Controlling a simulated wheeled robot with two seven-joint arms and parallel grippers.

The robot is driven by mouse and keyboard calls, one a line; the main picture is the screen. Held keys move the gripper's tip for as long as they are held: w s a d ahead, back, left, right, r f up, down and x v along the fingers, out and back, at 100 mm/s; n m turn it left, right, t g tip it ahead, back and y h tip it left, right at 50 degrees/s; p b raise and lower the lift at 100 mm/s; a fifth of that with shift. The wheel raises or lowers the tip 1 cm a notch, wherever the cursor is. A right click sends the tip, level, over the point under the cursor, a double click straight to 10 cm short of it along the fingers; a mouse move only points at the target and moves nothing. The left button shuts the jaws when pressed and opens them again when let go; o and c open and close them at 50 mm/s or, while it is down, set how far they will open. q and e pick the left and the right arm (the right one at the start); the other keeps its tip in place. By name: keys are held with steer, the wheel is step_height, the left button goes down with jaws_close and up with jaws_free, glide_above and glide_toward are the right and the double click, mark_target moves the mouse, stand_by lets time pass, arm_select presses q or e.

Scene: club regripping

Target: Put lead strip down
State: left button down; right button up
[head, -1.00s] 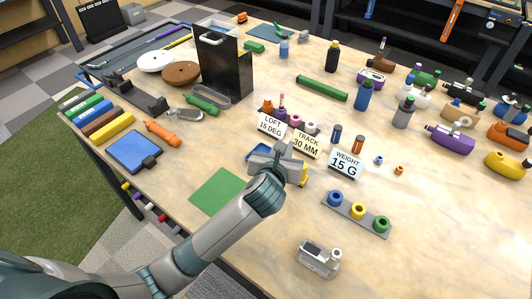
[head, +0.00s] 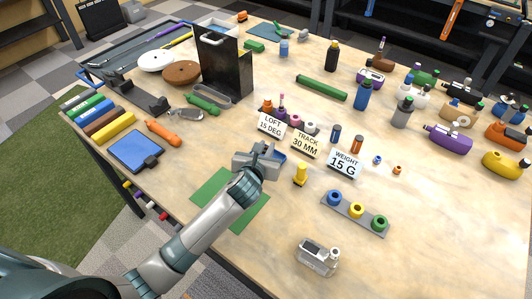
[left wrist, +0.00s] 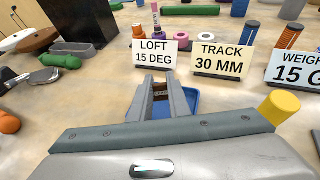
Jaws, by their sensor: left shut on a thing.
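My left gripper (head: 262,156) is above the table just in front of the signs. It also shows in the left wrist view (left wrist: 166,92), with its two grey fingers close together. The gripper is shut on a small dark piece, seemingly the lead strip, mostly hidden between the fingers. A small blue tray (left wrist: 192,97) lies behind and below the fingers, largely covered by them. I cannot tell whether the strip touches it. The right gripper is not in view.
A yellow peg (head: 300,175) stands right of my gripper. The LOFT sign (head: 270,125), TRACK sign (head: 305,144) and WEIGHT sign (head: 344,163) stand behind and to the right. A green mat (head: 243,211) lies in front. A holder with coloured rings (head: 345,211) is at right.

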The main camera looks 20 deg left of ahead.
arm_select(q)
step_height(320, 180, down, 3)
steer(key=shift+r, duration=0.2)
steer(key=shift+f, duration=0.1)
steer(key=c, duration=1.9)
jaws_free()
steer(key=shift+c, duration=0.2)
steer(key=b+v, duration=0.1)
steer(key=v, duration=1.1)
steer(key=shift+s, duration=0.1)
